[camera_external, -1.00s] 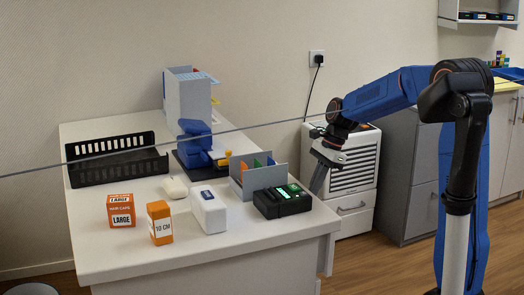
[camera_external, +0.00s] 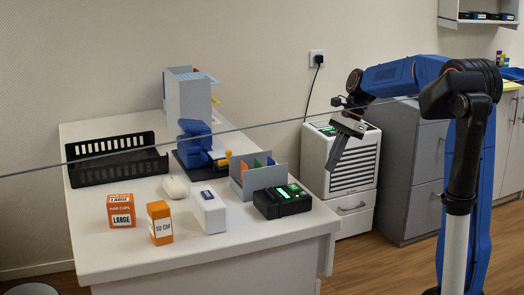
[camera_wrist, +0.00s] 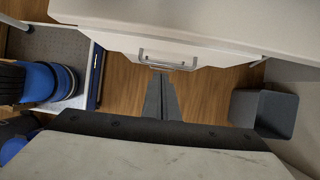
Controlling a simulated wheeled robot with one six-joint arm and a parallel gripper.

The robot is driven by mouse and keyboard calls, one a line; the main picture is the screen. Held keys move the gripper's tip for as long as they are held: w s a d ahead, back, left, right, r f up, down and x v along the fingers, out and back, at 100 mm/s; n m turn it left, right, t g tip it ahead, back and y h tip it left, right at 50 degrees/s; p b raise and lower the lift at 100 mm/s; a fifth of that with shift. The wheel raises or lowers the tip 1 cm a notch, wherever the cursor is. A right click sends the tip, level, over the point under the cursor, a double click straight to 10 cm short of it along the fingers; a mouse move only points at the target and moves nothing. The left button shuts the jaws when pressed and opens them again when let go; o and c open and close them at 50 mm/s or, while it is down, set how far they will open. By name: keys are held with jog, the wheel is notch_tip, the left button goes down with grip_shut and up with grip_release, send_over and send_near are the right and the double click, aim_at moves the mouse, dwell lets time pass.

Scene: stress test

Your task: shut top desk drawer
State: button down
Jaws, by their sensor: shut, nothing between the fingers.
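The white desk (camera_external: 110,255) stands at left in the external view. In the wrist view the desk's top edge (camera_wrist: 270,40) runs along the top. A white drawer front (camera_wrist: 115,40) with a grey metal bar handle (camera_wrist: 168,62) shows below that edge and seems to jut out a little. In the external view the drawer front (camera_external: 326,255) is a narrow strip at the desk's right end; its gap is hard to judge. My gripper (camera_external: 331,168) is shut and empty, above and beyond the desk's right end. In the wrist view its fingertips (camera_wrist: 161,75) appear just below the handle.
A green-lit black device (camera_external: 283,201) and a grey file holder (camera_external: 258,175) stand near the desk's right edge. A white appliance (camera_external: 350,175) stands behind my gripper. The wrist view shows a dark grey bin (camera_wrist: 264,113) at right and bare wood floor (camera_wrist: 205,95).

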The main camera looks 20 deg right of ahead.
jog(key=w+d+f+y, duration=0.4)
jog(key=w+f+y, duration=0.2)
jog(key=w+y, duration=0.1)
jog(key=w+d+f+y, duration=0.4)
jog(key=w+f+y, duration=0.1)
jog(key=w+y, duration=0.1)
jog(key=a, duration=1.4)
jog(key=shift+w+a+f, duration=0.15)
jog(key=shift+w+a, duration=0.05)
jog(key=shift+a, duration=2.25)
